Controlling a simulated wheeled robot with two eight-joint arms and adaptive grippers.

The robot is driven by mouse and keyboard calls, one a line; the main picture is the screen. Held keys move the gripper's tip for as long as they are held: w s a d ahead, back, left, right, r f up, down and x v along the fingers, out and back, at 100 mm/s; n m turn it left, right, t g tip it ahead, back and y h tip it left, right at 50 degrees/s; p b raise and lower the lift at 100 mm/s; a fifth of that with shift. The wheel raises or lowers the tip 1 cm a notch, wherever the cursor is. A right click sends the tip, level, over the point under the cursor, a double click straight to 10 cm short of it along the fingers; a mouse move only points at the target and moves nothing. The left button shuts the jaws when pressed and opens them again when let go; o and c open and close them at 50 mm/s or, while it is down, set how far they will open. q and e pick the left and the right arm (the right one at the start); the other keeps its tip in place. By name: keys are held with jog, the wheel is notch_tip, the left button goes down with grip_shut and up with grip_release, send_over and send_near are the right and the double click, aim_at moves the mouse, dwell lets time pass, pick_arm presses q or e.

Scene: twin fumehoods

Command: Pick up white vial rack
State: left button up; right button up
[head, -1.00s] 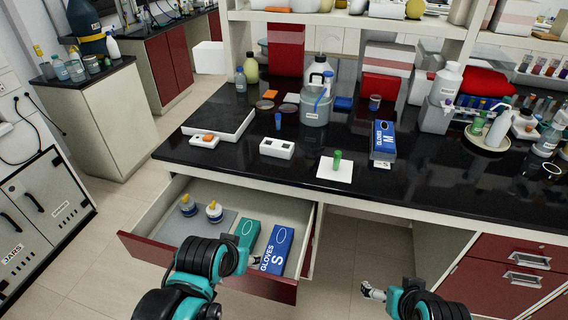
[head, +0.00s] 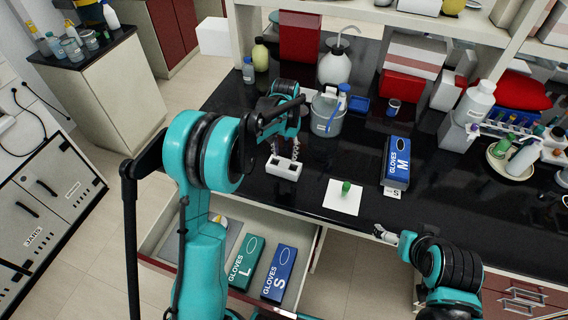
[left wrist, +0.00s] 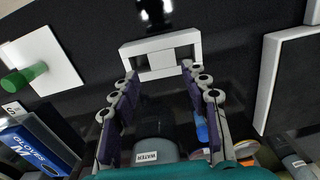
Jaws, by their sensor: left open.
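The white vial rack (head: 284,168) is a small white block with two dark square openings, lying on the black bench top. In the left wrist view the rack (left wrist: 160,50) lies ahead of the fingertips. My left gripper (head: 286,148) hangs over the bench just behind the rack, fingers pointing down toward it. In the left wrist view the gripper (left wrist: 158,75) is open, with its two fingers spread about as wide as the rack and nothing between them. Whether the fingertips touch the rack cannot be told. My right gripper (head: 384,234) is near the bench's front edge; its jaw state is unclear.
A grey water pot (head: 328,118) stands behind the rack. A green vial stands on a white sheet (head: 336,203) to the right, near a blue M glove box (head: 397,163). An open drawer (head: 303,262) holding glove boxes juts out below the bench.

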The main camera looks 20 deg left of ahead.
aim_at(284, 164)
pick_arm(q)
notch_tip(284, 164, down, 6)
jog(key=shift+a+f+b, duration=0.15)
jog(key=shift+f+b, duration=0.1)
jog(key=shift+b, duration=0.6)
jog(key=shift+f, duration=0.5)
jog(key=shift+r, duration=0.1)
jog(key=shift+c, duration=0.9)
jog(key=c, duration=0.8)
